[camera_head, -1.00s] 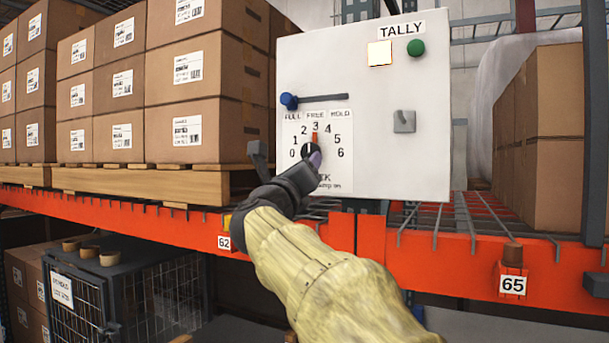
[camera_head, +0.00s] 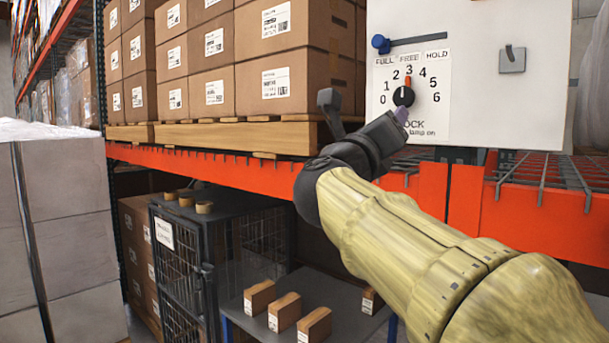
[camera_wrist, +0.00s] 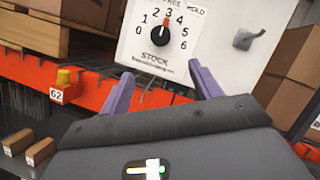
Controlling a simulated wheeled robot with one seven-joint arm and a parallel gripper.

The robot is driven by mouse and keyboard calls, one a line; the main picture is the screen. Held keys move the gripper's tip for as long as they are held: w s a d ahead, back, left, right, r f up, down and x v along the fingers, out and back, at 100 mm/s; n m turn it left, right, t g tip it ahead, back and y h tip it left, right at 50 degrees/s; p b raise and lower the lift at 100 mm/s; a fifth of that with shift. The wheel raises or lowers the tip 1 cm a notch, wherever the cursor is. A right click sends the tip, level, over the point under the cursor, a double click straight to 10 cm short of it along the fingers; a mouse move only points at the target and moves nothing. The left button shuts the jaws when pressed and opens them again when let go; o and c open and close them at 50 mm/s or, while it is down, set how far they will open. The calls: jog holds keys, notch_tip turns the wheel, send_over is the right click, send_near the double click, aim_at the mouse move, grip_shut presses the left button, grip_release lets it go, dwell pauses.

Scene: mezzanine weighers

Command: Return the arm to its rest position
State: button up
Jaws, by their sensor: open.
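My gripper (camera_wrist: 157,90) is open and empty, its two purple fingers apart in the wrist view. In the head view my gripper (camera_head: 402,116) is partly seen, near the lower part of the white panel (camera_head: 470,100). The panel carries a round black dial (camera_head: 403,96) with numbers 0 to 6, its pointer up near 3. The dial also shows in the wrist view (camera_wrist: 160,40), beyond the fingers and apart from them. A blue-knobbed slider (camera_head: 381,43) sits at the left end of its slot above the dial. A grey hook or switch (camera_head: 512,60) is at the right.
Boxes on a pallet (camera_head: 230,135) fill the shelf behind the orange beam (camera_head: 220,175). A wire cage (camera_head: 180,260) and a low table (camera_head: 345,290) with small brown blocks stand below. Wrapped grey cartons (camera_head: 70,230) stand at the left. Open space lies before the beam.

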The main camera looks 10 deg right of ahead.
jog(key=w+a+f+n+g+y, duration=0.1)
jog(key=w+a+f+n+y, duration=0.2)
jog(key=f+n, duration=0.6)
jog(key=w+a+f+n+y, duration=0.2)
jog(key=f+n+y, duration=0.45)
jog(key=f, duration=0.45)
jog(key=w+a+f+n+g+y, duration=0.1)
jog(key=w+a+f+n+y, duration=0.2)
jog(key=f+n, duration=0.65)
jog(key=s+f+n+g+y, duration=0.1)
jog(key=s+f+n+g, duration=0.15)
jog(key=f, duration=0.45)
jog(key=s+f+n+g+y, duration=0.1)
jog(key=s+f+n+g, duration=0.2)
jog(key=f, duration=0.5)
jog(key=s+f+n+g, duration=0.6)
jog(key=s+f, duration=0.7)
jog(key=s, duration=0.3)
jog(key=shift+s+d+f+n, duration=0.15)
jog(key=shift+s+d+n, duration=0.2)
jog(key=shift+d+n, duration=0.15)
jog(key=shift+g+h, duration=0.25)
